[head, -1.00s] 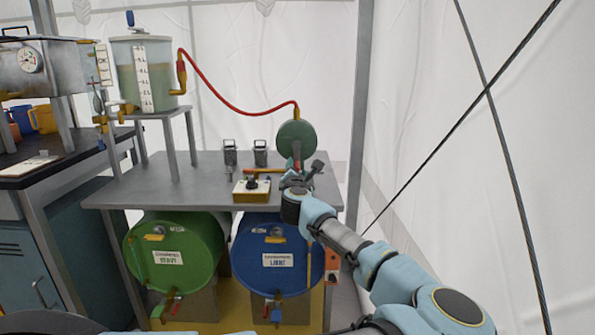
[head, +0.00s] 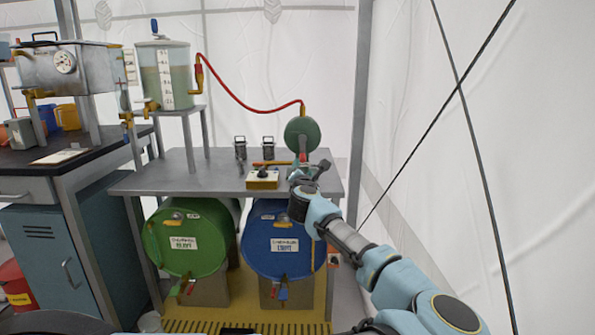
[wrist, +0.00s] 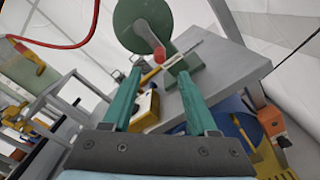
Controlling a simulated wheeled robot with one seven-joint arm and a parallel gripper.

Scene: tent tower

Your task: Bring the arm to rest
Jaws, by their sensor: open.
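My gripper (head: 306,170) is over the right front part of the grey metal table (head: 215,177), at the end of my light blue arm. In the wrist view its two green fingers (wrist: 157,95) are spread apart with nothing held between them. Beyond the fingertips stands a round green device (wrist: 143,25) with a red handle (wrist: 165,52); the device also shows in the head view (head: 301,135). I cannot tell from the head view how large the gap is between the fingers and the red handle.
A yellow box with a black knob (head: 262,179) sits on the table left of my gripper. A green drum (head: 190,240) and a blue drum (head: 283,240) lie under the table. A clear tank (head: 165,75) stands back left. A cable (head: 440,110) crosses at right.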

